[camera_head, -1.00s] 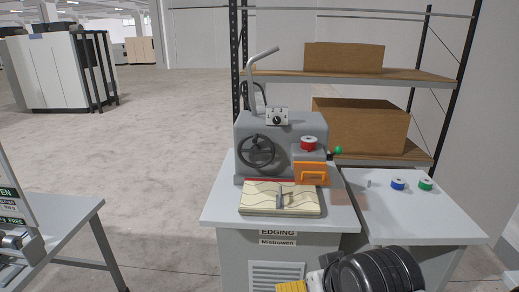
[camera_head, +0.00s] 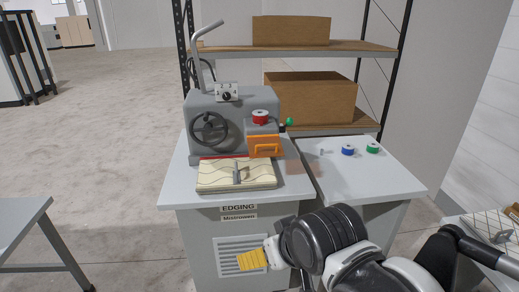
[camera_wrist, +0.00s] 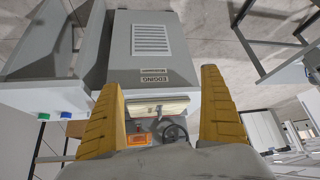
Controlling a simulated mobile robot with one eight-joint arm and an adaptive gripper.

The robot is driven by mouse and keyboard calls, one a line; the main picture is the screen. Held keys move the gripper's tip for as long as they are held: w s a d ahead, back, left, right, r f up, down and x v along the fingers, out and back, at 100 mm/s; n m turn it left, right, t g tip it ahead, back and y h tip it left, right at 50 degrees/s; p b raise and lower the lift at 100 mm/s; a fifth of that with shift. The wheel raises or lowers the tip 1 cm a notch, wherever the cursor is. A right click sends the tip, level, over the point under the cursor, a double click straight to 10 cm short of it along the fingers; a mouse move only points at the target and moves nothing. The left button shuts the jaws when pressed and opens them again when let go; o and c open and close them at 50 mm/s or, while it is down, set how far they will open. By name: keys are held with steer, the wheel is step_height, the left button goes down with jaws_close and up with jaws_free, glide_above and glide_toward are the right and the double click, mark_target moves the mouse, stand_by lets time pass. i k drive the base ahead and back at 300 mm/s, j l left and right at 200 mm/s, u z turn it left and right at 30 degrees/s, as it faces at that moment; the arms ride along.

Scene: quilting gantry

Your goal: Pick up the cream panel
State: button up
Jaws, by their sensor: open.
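The cream panel (camera_head: 220,176) lies flat on the edging table in front of the grey machine, with dark wavy lines across it. A grey upright metal part (camera_head: 237,172) stands over its middle. The panel also shows edge-on in the upside-down wrist view (camera_wrist: 158,107), between the fingers and farther off. My gripper (camera_wrist: 161,80) is open, its two yellow fingers wide apart with nothing between them. In the head view a yellow finger (camera_head: 252,260) shows low in front of the cabinet, below and apart from the panel.
The edging machine (camera_head: 232,120) stands behind the panel, with an orange guard (camera_head: 264,146) and red spool (camera_head: 260,116). Blue (camera_head: 348,149) and green (camera_head: 373,147) spools sit on the side table. A patterned panel (camera_head: 490,226) lies on a right-hand table.

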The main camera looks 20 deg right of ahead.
mark_target(236, 168)
steer(key=l+z, duration=0.15)
steer(key=l, duration=0.2)
steer(key=i+l+z, duration=0.1)
steer(key=l, duration=0.25)
steer(key=i+l+z, duration=0.15)
steer(key=l, duration=0.2)
steer(key=i+l, duration=0.2)
steer(key=i, duration=0.25)
